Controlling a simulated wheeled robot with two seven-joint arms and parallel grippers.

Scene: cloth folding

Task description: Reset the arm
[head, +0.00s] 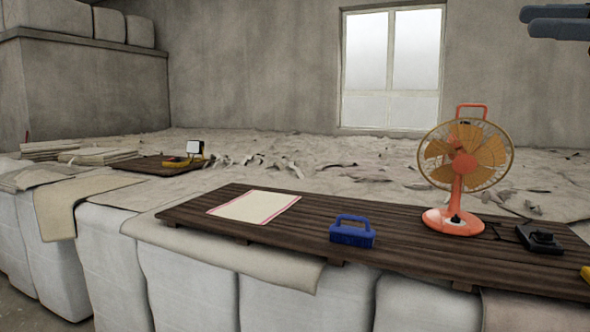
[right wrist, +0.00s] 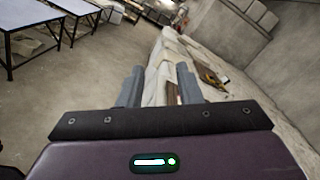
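A cream cloth with a pink border (head: 254,207) lies flat on the dark slatted wooden board (head: 200,208), left of the middle in the head view. My right gripper (head: 530,21) shows at the top right corner of the head view, high up and well away from the cloth. In the right wrist view its two grey fingers (right wrist: 159,84) stand apart with nothing held between them. My left gripper is not in either view.
On the board stand a blue handled block (head: 352,236), an orange fan (head: 463,165) and a black device (head: 540,239). A yellow work lamp (head: 184,160) sits on a farther board. The right wrist view shows tables (right wrist: 40,45) at the upper left.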

